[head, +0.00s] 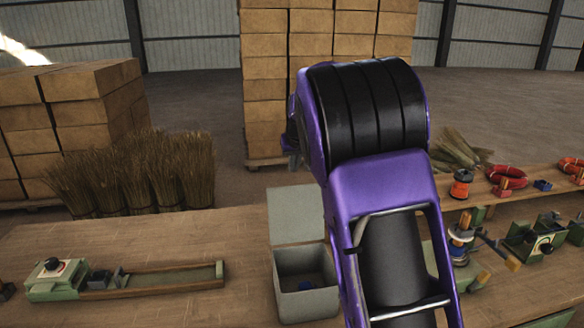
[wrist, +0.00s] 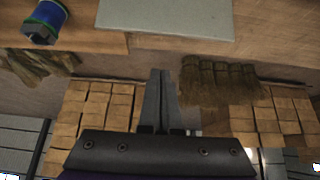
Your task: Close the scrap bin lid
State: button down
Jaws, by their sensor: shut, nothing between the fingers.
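The scrap bin (head: 308,304) is a grey-green open box at the middle of the workbench, with something small and blue inside. Its lid (head: 296,213) is open, a flat grey panel standing up behind the bin's opening. A pale grey panel, apparently the lid (wrist: 165,14), shows at the top of the wrist view. My gripper (wrist: 160,73) is shut and empty, its fingertips a little apart from that panel in the picture. In the head view my purple arm hides most of the gripper and the bin's right side.
A green-ended wooden fixture (head: 150,283) lies on the bench at left. Broom-straw bundles (head: 135,175) and stacked boxes (head: 75,110) stand behind. At right are an orange spool (head: 461,184), red coils (head: 506,176) and a green device (head: 535,236).

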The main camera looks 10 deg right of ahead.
aim_at(295, 212)
jog(key=x, duration=0.8)
jog(key=shift+s+r, duration=0.15)
jog(key=shift+s, duration=1.9)
